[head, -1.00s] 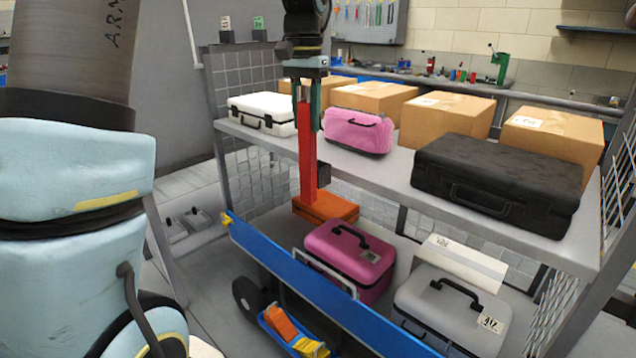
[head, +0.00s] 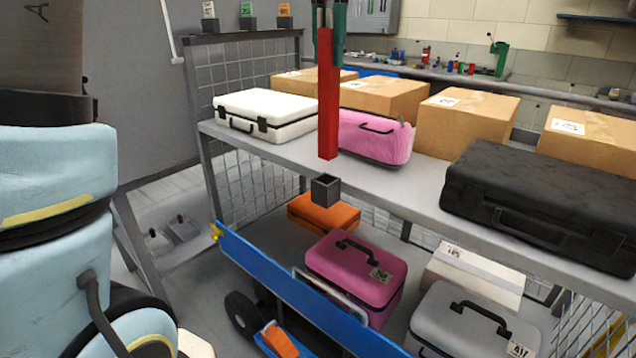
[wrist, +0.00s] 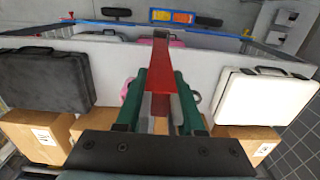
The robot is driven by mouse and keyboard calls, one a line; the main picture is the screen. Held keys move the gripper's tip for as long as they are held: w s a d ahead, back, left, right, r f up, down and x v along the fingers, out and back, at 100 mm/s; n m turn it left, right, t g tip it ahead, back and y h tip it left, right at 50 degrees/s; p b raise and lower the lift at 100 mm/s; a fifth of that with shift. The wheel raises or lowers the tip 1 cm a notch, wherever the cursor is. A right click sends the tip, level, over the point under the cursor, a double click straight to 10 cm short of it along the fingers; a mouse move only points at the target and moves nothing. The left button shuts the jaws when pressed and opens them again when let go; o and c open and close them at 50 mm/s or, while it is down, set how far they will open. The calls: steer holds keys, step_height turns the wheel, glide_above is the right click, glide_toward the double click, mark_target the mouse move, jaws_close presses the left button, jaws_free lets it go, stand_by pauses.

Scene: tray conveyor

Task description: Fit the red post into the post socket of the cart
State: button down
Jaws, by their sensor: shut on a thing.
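My gripper (head: 328,50), with green fingers, is shut on the upper part of the red post (head: 327,110). The post hangs upright in front of the cart's upper shelf. In the wrist view, the fingers of my gripper (wrist: 160,98) lie on both sides of the red post (wrist: 160,60). The post socket (head: 326,190) is a small dark square box, open at the top, by the front edge of the cart's upper shelf (head: 420,190). The post's lower end appears just above the socket, with a small gap in the picture.
The upper shelf holds a white case (head: 265,112), a pink bag (head: 375,138), a black case (head: 550,200) and several cardboard boxes. Below are an orange case (head: 325,212), a magenta case (head: 355,268) and a grey case (head: 465,325). A blue rail (head: 290,290) runs along the front.

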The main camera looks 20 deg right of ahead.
mark_target(327, 105)
steer(key=f, duration=0.6)
steer(key=shift+w+p, duration=0.25)
steer(key=shift+p, duration=0.05)
steer(key=shift+f, duration=1.95)
steer(key=shift+f, duration=0.2)
steer(key=c, duration=0.5)
jaws_free()
steer(key=shift+r, duration=0.1)
step_height(327, 105, up, 12)
steer(key=shift+r, duration=0.1)
